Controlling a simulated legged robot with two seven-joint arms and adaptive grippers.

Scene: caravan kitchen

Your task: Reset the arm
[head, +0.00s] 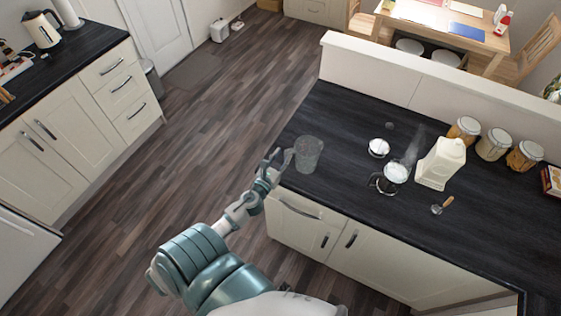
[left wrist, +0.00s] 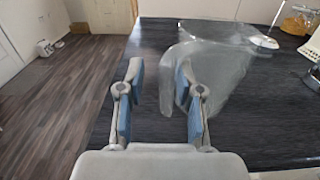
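My left gripper (head: 277,160) is at the left edge of the dark counter (head: 330,112) in the head view. In the left wrist view its two blue-padded fingers (left wrist: 158,80) are apart, with nothing gripped between them. My right gripper is in neither view.
Open floor (head: 205,130) lies left of the counter.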

